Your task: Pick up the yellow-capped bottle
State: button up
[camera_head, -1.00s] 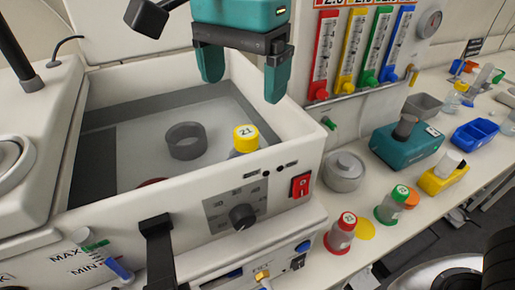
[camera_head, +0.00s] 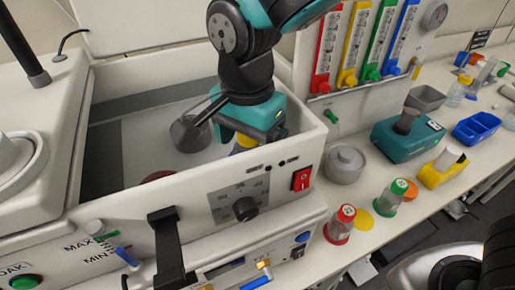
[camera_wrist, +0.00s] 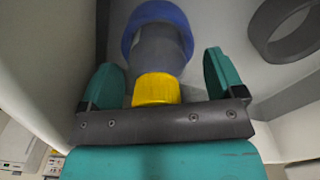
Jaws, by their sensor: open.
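The yellow-capped bottle (camera_wrist: 160,48) stands inside the white shaker tub (camera_head: 235,170). Its yellow cap (camera_wrist: 157,89) faces my wrist camera, and its far end sits in a blue ring (camera_wrist: 160,12). In the head view only a bit of the yellow cap (camera_head: 245,141) shows behind my gripper (camera_head: 247,138). My gripper is open and lowered into the tub. In the wrist view its teal fingers (camera_wrist: 163,72) are on either side of the bottle, with a visible gap on each side.
An empty grey ring holder (camera_head: 190,133) is left of the bottle in the tub; it shows in the wrist view (camera_wrist: 285,28) too. The tub's front wall is close to my gripper.

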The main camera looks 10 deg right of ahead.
jog(key=c, duration=1.1)
jog(key=shift+r, duration=0.1)
